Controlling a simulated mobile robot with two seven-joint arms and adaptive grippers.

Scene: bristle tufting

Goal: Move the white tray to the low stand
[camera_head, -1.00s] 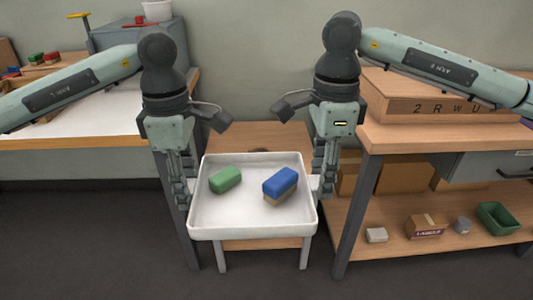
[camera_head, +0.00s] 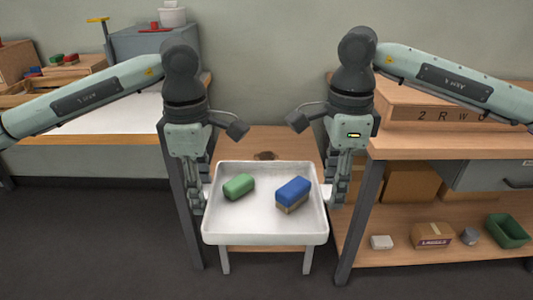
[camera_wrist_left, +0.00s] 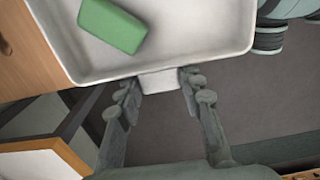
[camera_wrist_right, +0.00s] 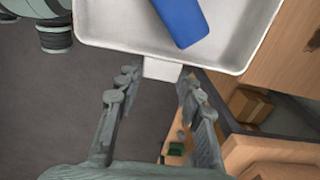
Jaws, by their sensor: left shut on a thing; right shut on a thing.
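The white tray (camera_head: 265,239) is level between my two grippers, in front of the wall. A green block (camera_head: 239,187) and a blue block with a tan underside (camera_head: 293,191) lie in it. My left gripper (camera_head: 203,196) is shut on the tray's left handle (camera_wrist_left: 160,83). My right gripper (camera_head: 329,193) is shut on its right handle (camera_wrist_right: 163,69). The low stand (camera_head: 262,139), with a wooden top and pale legs, is beneath and behind the tray. The tray hides much of its top, and I cannot tell whether they touch.
A bench with a white top (camera_head: 90,130) stands at the left. A wooden bench (camera_head: 450,140) at the right has a lower shelf holding a labelled box (camera_head: 432,236) and a green bin (camera_head: 505,230). Bench legs stand close on both sides of the tray. The floor in front is clear.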

